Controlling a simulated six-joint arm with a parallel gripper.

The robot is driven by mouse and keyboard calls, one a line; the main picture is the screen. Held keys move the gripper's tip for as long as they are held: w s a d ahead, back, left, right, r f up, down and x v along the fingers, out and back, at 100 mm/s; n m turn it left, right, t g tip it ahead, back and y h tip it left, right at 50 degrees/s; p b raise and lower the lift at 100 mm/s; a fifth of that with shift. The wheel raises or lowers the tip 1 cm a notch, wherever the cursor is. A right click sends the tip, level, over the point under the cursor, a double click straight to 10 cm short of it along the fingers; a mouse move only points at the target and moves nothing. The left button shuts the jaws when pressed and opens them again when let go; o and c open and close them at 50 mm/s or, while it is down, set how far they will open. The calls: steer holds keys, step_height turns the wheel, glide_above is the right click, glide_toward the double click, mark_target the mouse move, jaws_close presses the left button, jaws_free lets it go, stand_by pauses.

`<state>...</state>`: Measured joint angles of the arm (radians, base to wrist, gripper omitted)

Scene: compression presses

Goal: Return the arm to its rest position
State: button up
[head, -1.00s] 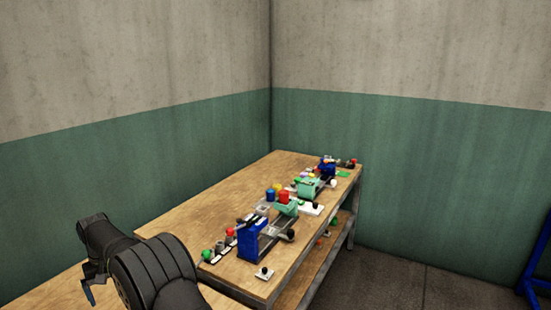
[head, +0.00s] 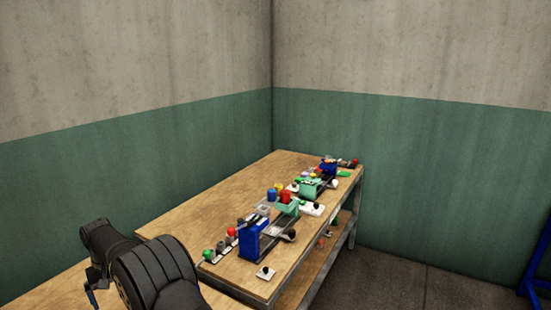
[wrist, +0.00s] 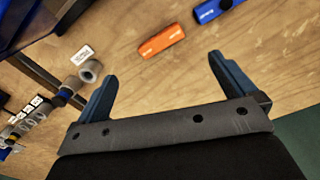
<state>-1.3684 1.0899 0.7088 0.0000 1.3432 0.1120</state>
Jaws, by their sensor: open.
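In the head view my dark arm is folded at the lower left, over the near end of the wooden bench. The blue tip of my gripper (head: 92,297) shows small there, left of the presses. In the wrist view my gripper (wrist: 160,82) has its two blue fingers wide apart with nothing between them. The wooden bench top (wrist: 215,50) lies below the fingers. Much of the gripper is hidden in the head view.
A blue press (head: 253,240) and a green press (head: 311,187) stand along the bench with small coloured parts. In the wrist view an orange block (wrist: 161,42), a blue block (wrist: 216,10) and grey cylinders (wrist: 90,70) lie near the fingers. Open floor lies to the right.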

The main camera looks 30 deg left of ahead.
steer(key=w+d+r+m, duration=0.3)
steer(key=w+d+r, duration=0.3)
steer(key=w+d, duration=0.45)
steer(key=w+d+r+m, duration=0.3)
steer(key=w+d+r, duration=0.45)
steer(key=w, duration=0.55)
steer(key=w+d+f+m, duration=0.1)
steer(key=w+d+f, duration=0.35)
steer(key=d, duration=0.25)
steer(key=w+d+f+m, duration=0.1)
steer(key=w+d+f, duration=0.2)
steer(key=w+d, duration=0.35)
steer(key=w+d+f+m, duration=0.1)
steer(key=w+d+f, duration=0.3)
steer(key=d, duration=0.5)
steer(key=d+f+m, duration=0.1)
steer(key=d+f, duration=0.3)
steer(key=d, duration=0.7)
steer(key=w+d+f+m, duration=0.1)
steer(key=d+f, duration=0.3)
steer(key=d, duration=0.8)
steer(key=shift+w+m, duration=0.3)
steer(key=shift+m, duration=0.2)
steer(key=shift+a, duration=0.1)
